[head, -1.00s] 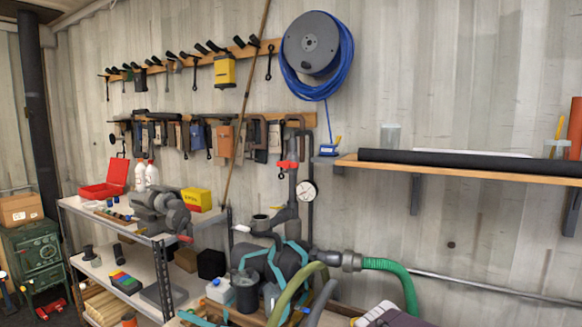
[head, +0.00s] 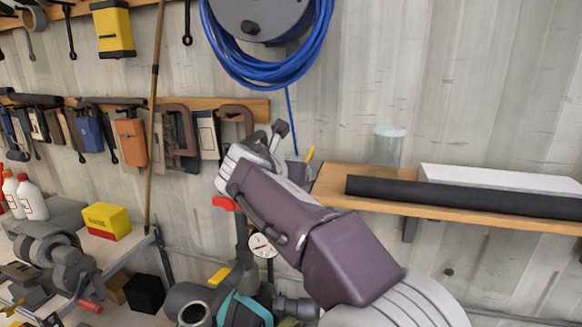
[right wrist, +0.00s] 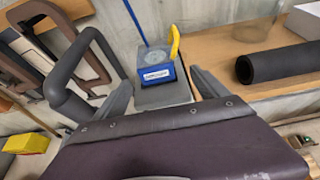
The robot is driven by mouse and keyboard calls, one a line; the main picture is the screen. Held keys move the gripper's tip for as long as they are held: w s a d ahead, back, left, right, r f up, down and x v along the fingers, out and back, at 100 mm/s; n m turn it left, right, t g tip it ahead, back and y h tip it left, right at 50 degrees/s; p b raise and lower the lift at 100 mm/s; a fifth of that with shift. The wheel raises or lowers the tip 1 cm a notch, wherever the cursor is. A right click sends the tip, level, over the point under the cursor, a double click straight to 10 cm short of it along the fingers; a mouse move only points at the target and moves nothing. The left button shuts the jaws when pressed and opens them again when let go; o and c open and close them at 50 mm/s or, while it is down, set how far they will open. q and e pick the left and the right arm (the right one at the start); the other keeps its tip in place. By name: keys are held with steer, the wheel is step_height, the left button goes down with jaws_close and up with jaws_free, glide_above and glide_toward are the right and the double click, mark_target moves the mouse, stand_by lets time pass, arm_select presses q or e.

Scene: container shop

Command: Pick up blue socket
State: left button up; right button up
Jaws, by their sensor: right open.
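The blue socket (right wrist: 158,77) is a small blue box with a white label, a clear round lid and a yellow lever. It sits on a grey block with the blue cable running up from it. In the right wrist view it stands ahead of my right gripper (right wrist: 163,92), between the two spread fingers. The gripper is open and empty; I cannot tell whether a finger touches the socket. In the head view my right gripper (head: 279,149) is raised by the shelf's left end and hides most of the socket; the yellow lever tip shows behind it. My left gripper is out of view.
A wooden shelf (head: 334,181) on the right holds a black tube (head: 455,197) and a clear jar (head: 388,146). Clamps (head: 180,133) hang on the wall to the left. A cable reel (head: 265,35) hangs above. A gauge (head: 262,245) and pipes stand below.

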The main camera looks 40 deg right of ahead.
steer(key=shift+w+d+f, duration=0.1)
steer(key=shift+w+d, duration=0.15)
steer(key=shift+d, duration=0.15)
steer(key=shift+w+a+f, duration=0.1)
steer(key=shift+w, duration=0.3)
steer(key=p+x, duration=0.2)
steer(key=x, duration=0.2)
steer(key=shift+w, duration=0.15)
steer(key=shift+w+d+f, duration=0.2)
steer(key=shift+d, duration=0.3)
steer(key=shift+a+r, duration=0.1)
steer(key=shift+a, duration=0.1)
steer(key=c, duration=1.4)
jaws_close()
steer(key=shift+r, duration=0.15)
steer(key=shift+d, duration=0.15)
